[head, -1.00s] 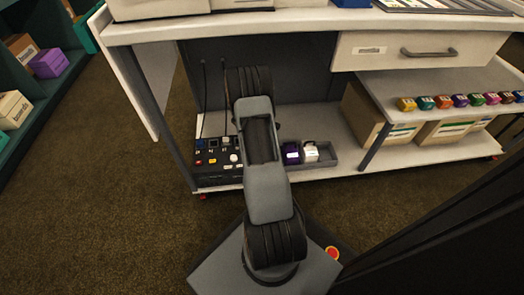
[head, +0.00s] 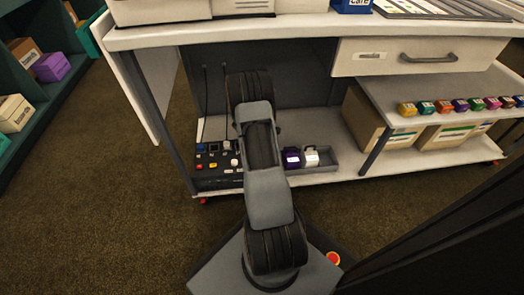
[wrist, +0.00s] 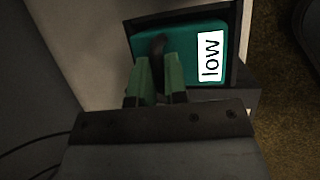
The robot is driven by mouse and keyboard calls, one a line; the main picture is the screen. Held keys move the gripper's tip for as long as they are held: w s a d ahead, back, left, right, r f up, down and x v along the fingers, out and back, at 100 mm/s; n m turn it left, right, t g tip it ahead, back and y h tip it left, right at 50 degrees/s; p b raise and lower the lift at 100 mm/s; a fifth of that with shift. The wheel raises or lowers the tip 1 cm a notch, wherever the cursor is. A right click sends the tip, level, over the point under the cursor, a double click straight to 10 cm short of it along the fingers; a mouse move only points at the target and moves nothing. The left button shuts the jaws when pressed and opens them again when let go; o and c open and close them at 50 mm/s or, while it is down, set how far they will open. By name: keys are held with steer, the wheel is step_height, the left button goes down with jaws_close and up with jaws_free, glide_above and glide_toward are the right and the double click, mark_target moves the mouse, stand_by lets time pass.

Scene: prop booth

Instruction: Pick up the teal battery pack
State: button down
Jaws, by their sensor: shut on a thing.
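The teal battery pack (wrist: 183,52) shows in the wrist view, with a white label reading "low". It sits inside a dark-walled holder, with the dark wall along its top and right sides. My gripper (wrist: 158,62) reaches over the pack's near left part, its two fingers shut on the dark handle (wrist: 158,46) of the pack. The handle is partly hidden between the fingers. In the head view my own arm hides the gripper and the teal pack.
On the lower shelf, a black button panel (head: 213,160) stands left of my arm. A grey tray (head: 328,160) to the right holds a purple pack (head: 291,157) and a white pack (head: 311,156). The tabletop (head: 300,28) overhangs this shelf. Small coloured items line the right shelf.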

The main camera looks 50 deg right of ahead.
step_height(320, 180, up, 10)
steer(key=p, duration=0.5)
stand_by(0.3)
